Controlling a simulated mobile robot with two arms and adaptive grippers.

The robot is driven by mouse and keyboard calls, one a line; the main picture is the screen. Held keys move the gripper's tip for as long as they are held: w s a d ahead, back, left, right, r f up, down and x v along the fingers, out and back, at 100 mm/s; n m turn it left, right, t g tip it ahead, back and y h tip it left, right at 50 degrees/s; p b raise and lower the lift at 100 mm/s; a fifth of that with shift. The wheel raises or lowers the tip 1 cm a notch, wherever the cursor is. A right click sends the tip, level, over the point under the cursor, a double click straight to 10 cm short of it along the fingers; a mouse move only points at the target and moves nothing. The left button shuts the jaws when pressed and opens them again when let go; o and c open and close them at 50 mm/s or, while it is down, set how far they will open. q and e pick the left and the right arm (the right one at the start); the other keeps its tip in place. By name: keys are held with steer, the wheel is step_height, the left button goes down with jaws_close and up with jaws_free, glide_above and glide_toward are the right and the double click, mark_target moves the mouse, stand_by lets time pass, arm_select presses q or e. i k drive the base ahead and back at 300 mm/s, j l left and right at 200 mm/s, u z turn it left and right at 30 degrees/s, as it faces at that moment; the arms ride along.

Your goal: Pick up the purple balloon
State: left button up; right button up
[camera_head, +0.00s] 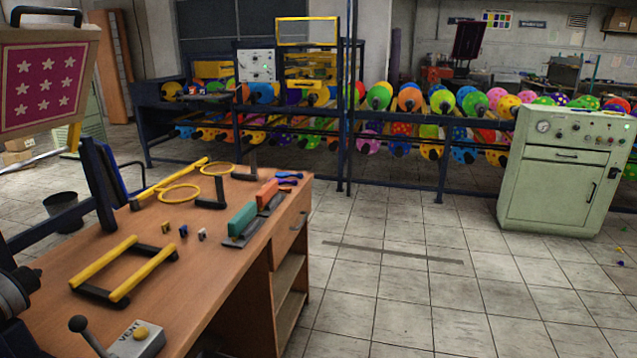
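A small flat purple piece, which looks like a limp balloon (287,182), lies at the far right corner of the wooden workbench (215,285). A similar blue piece (289,175) lies right beside it. Inflated balloons (408,97) in many colours, some with purple in them, sit in rows on the rack at the back. Neither of my grippers can be made out in the head view.
A star-patterned screen (45,85) rises at left. A pale green machine (562,170) stands right.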

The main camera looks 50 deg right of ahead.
mark_target(281, 181)
steer(key=z, duration=1.35)
steer(key=i+l+u, duration=0.1)
steer(key=i, duration=0.2)
